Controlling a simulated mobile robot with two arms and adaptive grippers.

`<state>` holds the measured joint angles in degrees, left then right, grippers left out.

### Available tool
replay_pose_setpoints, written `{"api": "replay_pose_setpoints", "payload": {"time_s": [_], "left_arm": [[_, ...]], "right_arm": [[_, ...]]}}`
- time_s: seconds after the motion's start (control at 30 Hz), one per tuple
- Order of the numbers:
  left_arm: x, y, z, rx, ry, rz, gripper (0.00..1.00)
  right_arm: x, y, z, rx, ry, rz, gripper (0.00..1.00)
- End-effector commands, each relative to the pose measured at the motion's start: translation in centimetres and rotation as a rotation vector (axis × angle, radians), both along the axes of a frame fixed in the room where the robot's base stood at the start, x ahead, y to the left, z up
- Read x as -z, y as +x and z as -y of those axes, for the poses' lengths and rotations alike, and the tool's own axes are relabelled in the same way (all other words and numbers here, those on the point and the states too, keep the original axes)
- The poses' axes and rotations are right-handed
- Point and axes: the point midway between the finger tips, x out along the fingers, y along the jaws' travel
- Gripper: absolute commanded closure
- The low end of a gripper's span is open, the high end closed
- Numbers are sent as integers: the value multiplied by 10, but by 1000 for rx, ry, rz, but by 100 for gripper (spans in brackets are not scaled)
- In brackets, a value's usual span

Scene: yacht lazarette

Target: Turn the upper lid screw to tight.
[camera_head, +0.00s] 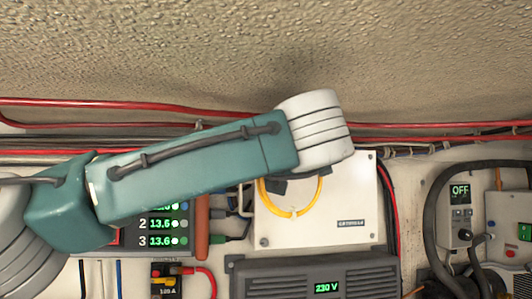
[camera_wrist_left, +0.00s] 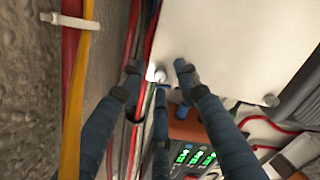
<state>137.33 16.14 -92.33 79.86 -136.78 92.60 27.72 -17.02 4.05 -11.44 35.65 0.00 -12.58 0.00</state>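The white box lid (camera_head: 340,215) shows in the head view, partly behind my left arm. It also fills the upper right of the left wrist view (camera_wrist_left: 240,45). A pale round lid screw (camera_wrist_left: 160,75) sits at the lid's corner, between my left fingertips. My left gripper (camera_wrist_left: 158,73) has its dark blue fingers spread around that screw, with gaps visible; contact cannot be told. In the head view my arm hides this screw and most of the gripper. Another screw (camera_wrist_left: 271,100) shows at a different lid corner. My right gripper is in neither view.
Red cables (camera_head: 420,130) run along the wall above the box. A yellow loop (camera_head: 293,213) shows in front of the lid. A grey 230 V unit (camera_head: 300,275) is below it, and a green-digit display panel (camera_head: 160,225) is left. Hoses and switches are at right.

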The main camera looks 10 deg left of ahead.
Motion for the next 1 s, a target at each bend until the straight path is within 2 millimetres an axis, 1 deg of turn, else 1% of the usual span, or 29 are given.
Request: {"api": "replay_pose_setpoints", "payload": {"time_s": [0.03,0.07,0.1,0.17,0.2,0.5,0.67,0.87,1.0], "left_arm": [[0,0,0,-1,0,-1,68],[0,0,0,-1,0,-1,72],[0,0,0,-1,0,-1,80],[0,0,0,-1,0,-1,92],[0,0,0,-1,0,-1,100],[1,0,0,0,6,-4,100],[2,0,0,0,43,-20,100],[3,0,1,1,149,-66,100],[4,0,1,1,259,-112,100]], "right_arm": [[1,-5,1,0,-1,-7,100],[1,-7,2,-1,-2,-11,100],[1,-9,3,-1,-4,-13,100],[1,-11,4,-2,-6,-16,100],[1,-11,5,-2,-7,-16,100],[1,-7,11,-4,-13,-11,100],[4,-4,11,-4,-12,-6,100],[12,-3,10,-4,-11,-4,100],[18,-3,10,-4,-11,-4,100]]}}
